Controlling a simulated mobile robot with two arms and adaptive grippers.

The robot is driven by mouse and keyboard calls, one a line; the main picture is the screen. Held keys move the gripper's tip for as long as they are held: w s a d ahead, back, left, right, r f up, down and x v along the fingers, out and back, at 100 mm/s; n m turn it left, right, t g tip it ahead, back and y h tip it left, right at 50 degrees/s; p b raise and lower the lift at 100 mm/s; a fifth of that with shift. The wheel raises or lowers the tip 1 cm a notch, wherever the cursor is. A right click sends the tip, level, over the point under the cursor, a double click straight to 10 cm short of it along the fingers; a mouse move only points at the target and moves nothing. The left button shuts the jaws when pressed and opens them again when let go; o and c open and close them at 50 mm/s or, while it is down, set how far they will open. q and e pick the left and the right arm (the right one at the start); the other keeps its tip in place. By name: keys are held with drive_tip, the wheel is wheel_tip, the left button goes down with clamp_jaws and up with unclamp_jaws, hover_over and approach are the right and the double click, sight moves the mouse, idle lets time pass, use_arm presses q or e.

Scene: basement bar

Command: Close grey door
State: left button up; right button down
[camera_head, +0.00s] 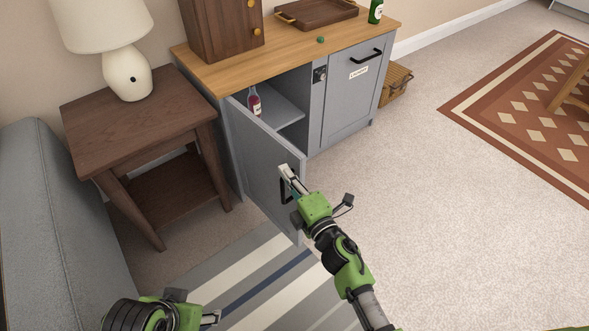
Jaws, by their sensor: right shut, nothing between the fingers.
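The grey door (262,165) of the cabinet stands open, swung out toward me from its left side. Its outer face shows, with a dark handle (285,190) near the free edge. My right gripper (289,176) is shut and empty at the free edge of the door, its fingers beside the handle. I cannot tell whether they touch the door. My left gripper (212,318) is low at the bottom edge, away from the door; its fingers are partly cut off and hard to read.
The open compartment holds a bottle (254,101) near the door's hinge side. A second, labelled door (352,92) is shut. A wooden side table (140,118) with a lamp (128,75) and a grey sofa (60,220) stand left. Carpet (430,200) at right is clear.

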drive_tip(key=shift+w+d, duration=0.75)
drive_tip(key=shift+d, duration=0.3)
drive_tip(key=shift+d, duration=0.15)
